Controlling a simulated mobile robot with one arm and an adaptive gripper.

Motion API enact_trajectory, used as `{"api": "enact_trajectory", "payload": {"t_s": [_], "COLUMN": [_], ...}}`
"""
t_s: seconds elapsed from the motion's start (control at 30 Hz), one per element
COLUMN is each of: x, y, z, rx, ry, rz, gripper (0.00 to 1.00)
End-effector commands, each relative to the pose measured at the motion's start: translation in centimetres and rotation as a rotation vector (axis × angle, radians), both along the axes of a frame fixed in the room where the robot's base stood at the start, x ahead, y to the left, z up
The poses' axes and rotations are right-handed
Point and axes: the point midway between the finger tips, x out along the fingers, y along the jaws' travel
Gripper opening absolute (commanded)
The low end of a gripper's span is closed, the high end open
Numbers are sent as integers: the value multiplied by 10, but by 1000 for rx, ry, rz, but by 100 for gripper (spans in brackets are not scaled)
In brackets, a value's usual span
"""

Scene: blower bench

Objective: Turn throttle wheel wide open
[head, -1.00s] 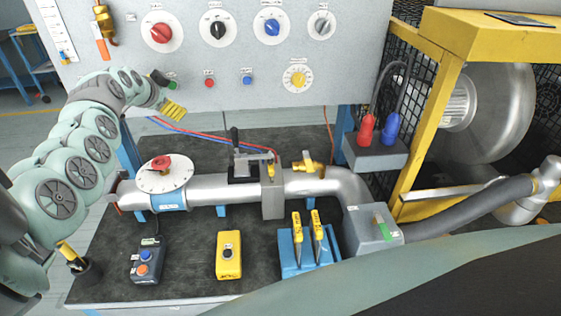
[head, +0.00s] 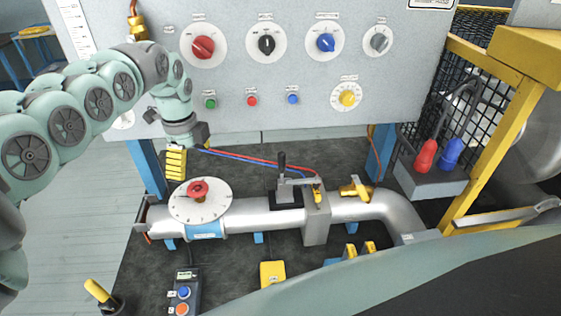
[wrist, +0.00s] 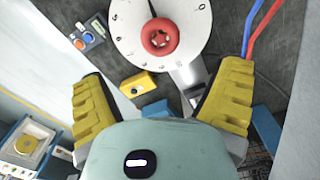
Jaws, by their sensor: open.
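The throttle wheel is a red handwheel (head: 197,190) in the middle of a round white dial (head: 215,210) on top of the metal pipe's left end. In the wrist view the red wheel (wrist: 160,38) and its numbered dial (wrist: 125,40) show at the top centre; the dial's far edge is cut off. My gripper (head: 176,165) points down with yellow finger pads, above and slightly left of the wheel and behind it. In the wrist view my gripper (wrist: 161,92) is open with its pads wide apart. Nothing is between them, and the wheel lies beyond the fingertips, untouched.
The grey control panel (head: 300,110) with several knobs and buttons stands behind the pipe. A black lever (head: 282,165) and a yellow valve handle (head: 357,188) rise from the pipe to the right. A button box (head: 184,293) sits in front. Red and blue hoses (head: 250,159) run behind.

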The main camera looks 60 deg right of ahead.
Motion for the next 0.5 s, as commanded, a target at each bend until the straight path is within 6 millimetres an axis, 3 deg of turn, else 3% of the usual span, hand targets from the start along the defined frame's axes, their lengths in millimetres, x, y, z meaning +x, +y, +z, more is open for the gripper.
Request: {"api": "enact_trajectory", "payload": {"t_s": [0.3, 0.5], "x": [-4, -3], "y": [-1, -3], "z": [-56, -74], "rx": [3, -4], "ry": [3, 2], "rz": [-7, -6], "gripper": [91, 91]}}
